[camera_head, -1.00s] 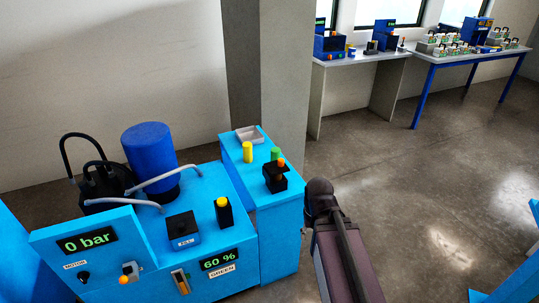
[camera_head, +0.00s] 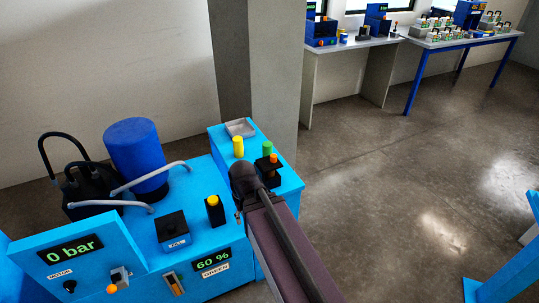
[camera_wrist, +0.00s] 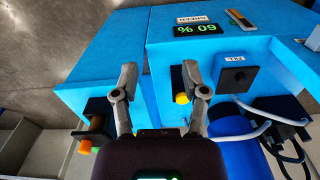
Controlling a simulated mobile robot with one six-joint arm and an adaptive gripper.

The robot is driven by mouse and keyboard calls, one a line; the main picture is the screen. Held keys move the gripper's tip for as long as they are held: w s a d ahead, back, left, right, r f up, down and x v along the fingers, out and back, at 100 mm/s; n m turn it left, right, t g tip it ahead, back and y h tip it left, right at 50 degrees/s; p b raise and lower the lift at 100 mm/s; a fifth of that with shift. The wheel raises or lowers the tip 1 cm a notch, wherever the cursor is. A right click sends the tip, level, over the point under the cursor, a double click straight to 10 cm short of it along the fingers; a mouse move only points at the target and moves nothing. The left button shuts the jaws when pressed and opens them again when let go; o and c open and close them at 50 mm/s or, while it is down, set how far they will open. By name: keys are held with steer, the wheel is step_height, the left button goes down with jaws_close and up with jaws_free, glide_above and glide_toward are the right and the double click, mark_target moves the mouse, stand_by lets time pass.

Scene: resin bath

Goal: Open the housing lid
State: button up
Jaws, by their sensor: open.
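No part is labelled as the housing lid. A black box with a yellow knob on top (camera_head: 214,206) stands on the blue machine; its knob (camera_wrist: 181,98) shows between my fingers in the wrist view. On the side cabinet is a black housing with a flat top and an orange knob (camera_head: 272,160); my arm partly covers it in the head view. It also shows at the lower left of the wrist view (camera_wrist: 97,124). My gripper (camera_wrist: 158,72) is open and empty, apart from both. In the head view my arm hides most of the gripper.
A black square part labelled FILL (camera_head: 172,229), a blue cylinder (camera_head: 134,150) and grey hoses stand on the machine. A yellow cylinder (camera_head: 238,146), a green one (camera_head: 267,148) and a grey tray (camera_head: 240,127) are on the cabinet.

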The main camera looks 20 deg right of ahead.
steer(key=shift+a, duration=0.35)
steer(key=shift+o, duration=0.4)
steer(key=shift+a, duration=0.1)
steer(key=shift+o, duration=0.9)
steer(key=shift+w, duration=0.1)
steer(key=m+t+h+p, duration=0.15)
steer(key=t+p, duration=0.25)
steer(key=p, duration=0.5)
glide_toward(274, 156)
steer(key=v, duration=0.3)
steer(key=shift+s+d+r+m+y, duration=0.2)
steer(key=shift+s+d+m+y, duration=0.1)
steer(key=shift+m, duration=0.15)
steer(key=shift+w+f, duration=0.1)
steer(key=shift+f, duration=0.1)
steer(key=b+x, duration=1.2)
steer(key=x, duration=0.1)
steer(key=shift+w+f+b, duration=0.1)
steer(key=shift+w+b, duration=0.2)
steer(key=shift+b, duration=0.05)
